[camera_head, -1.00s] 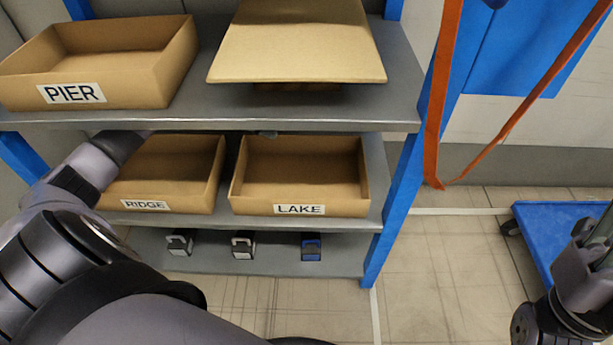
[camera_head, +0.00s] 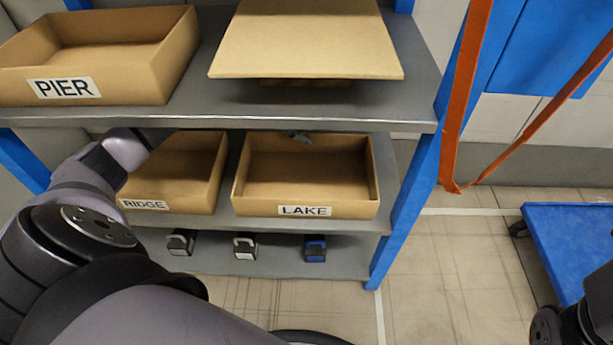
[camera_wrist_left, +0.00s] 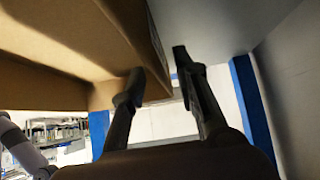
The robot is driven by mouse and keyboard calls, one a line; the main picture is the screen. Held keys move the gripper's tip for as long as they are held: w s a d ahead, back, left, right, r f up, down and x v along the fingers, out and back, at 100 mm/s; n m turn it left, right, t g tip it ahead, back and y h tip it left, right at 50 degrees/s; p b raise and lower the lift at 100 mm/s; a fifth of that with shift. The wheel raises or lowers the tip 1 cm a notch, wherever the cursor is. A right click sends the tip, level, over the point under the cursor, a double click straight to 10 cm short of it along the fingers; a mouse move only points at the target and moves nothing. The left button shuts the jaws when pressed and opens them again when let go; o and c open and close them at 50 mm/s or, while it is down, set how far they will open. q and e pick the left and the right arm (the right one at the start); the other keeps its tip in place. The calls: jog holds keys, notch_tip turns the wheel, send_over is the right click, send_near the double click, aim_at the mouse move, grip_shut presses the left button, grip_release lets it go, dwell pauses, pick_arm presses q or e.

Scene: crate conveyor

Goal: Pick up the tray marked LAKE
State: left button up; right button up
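The LAKE tray (camera_head: 305,211) is an open cardboard tray on the middle shelf, at the right, with a white label on its front. It stands level on the shelf. My left arm reaches in from the left under the top shelf. The tip of my left gripper (camera_head: 298,136) shows just below that shelf's front edge, above the LAKE tray; the rest of it is hidden. In the left wrist view my left gripper (camera_wrist_left: 158,63) has its two fingers apart, close to a cardboard wall (camera_wrist_left: 110,45). I cannot tell whether they touch it. My right gripper's fingers are not seen.
The RIDGE tray (camera_head: 172,195) stands close left of LAKE. The PIER tray (camera_head: 140,92) and a cardboard piece with a flat top (camera_head: 305,40) are on the top shelf (camera_head: 390,110), low overhead. A blue post (camera_head: 405,210) bounds the right. A blue cart (camera_head: 570,240) stands farther right.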

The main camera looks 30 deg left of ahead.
pick_arm(q)
jog(key=shift+w+d+f+b, duration=0.25)
jog(key=shift+w+d+b, duration=0.1)
jog(key=shift+d, duration=0.15)
jog(key=shift+w+d+f+b, duration=0.2)
jog(key=shift+w+d+b, duration=0.15)
jog(key=shift+d, duration=0.15)
jog(key=shift+c, duration=0.5)
grip_shut()
